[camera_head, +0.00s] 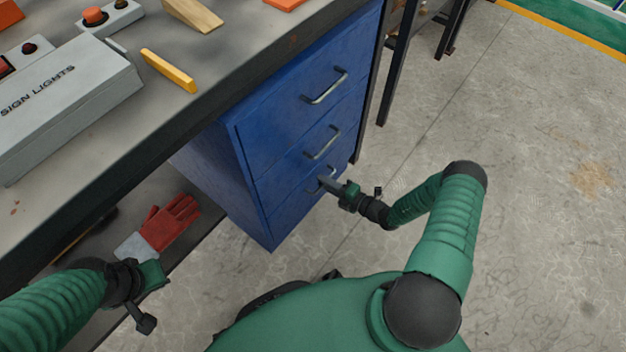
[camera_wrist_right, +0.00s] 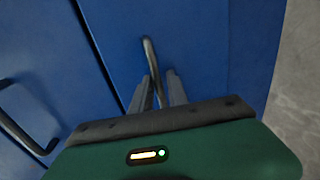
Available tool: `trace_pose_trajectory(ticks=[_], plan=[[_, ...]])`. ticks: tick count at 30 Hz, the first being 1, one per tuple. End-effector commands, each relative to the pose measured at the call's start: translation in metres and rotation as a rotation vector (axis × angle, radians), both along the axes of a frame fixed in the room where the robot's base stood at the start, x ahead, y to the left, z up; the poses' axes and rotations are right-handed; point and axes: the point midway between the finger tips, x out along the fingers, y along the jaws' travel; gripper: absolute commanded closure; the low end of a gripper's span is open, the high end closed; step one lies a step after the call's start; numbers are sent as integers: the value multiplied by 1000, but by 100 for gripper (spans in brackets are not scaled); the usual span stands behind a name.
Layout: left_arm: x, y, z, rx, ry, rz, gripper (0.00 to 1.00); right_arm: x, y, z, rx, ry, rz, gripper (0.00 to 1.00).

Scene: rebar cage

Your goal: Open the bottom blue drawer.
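A blue cabinet with three drawers hangs under the workbench, each drawer with a grey bar handle. The bottom blue drawer (camera_head: 289,214) looks closed, its front level with the others. Its handle (camera_head: 322,177) is partly covered by my right gripper (camera_head: 325,182). In the right wrist view, the bottom handle (camera_wrist_right: 149,52) runs between the two fingers of my right gripper (camera_wrist_right: 159,85). The fingers stand apart around the bar, with a narrow gap showing. My left gripper (camera_head: 148,297) is at the lower left, away from the cabinet; its fingers are not clear.
The middle handle (camera_head: 322,143) and top handle (camera_head: 326,88) are above. The workbench top (camera_head: 215,70) holds a grey sign-lights box (camera_head: 70,95) and a yellow bar (camera_head: 168,70). Red gloves (camera_head: 170,222) lie on the lower shelf. Concrete floor (camera_head: 530,200) is clear at right.

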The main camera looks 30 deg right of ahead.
Motion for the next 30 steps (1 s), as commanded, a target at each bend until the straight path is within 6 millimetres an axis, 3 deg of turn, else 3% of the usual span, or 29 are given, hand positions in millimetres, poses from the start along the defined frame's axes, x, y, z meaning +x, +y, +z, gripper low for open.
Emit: trace_pose_trajectory(ticks=[8,12,30], plan=[[0,0,0,0,0,0,100,0,0,0,-1,1,-1,82],[0,0,0,0,0,0,100,0,0,0,0,1,0,100],[0,0,0,0,0,0,100,-1,1,-3,-1,6,3,100]])
